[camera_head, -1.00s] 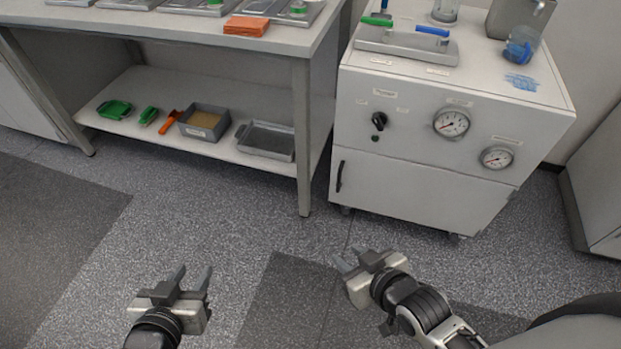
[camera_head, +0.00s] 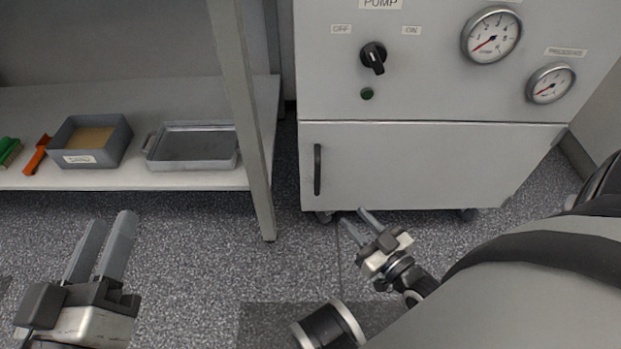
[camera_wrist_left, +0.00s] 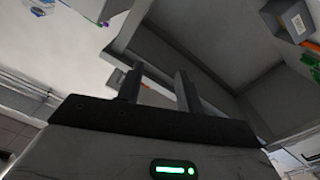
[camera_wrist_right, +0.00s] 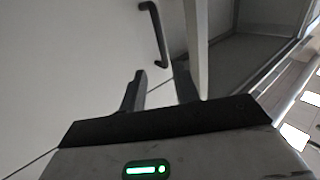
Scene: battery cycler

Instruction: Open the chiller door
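The chiller is a white wheeled cabinet with a closed lower door (camera_head: 430,165) in the head view. Its black vertical handle (camera_head: 317,169) sits near the door's left edge. My right gripper (camera_head: 354,223) is open and empty, just below and to the right of the handle, apart from it. The right wrist view shows the handle (camera_wrist_right: 155,33) beyond the open fingers (camera_wrist_right: 158,92). My left gripper (camera_head: 106,232) is open and empty in front of the bench at the left; its parted fingers also show in the left wrist view (camera_wrist_left: 158,80).
A bench leg (camera_head: 245,120) stands left of the chiller. The bench's lower shelf holds a labelled sand box (camera_head: 88,158) and a grey metal tray (camera_head: 190,163). A black knob (camera_head: 373,57) and two gauges are above the door. Floor before the door is mostly clear.

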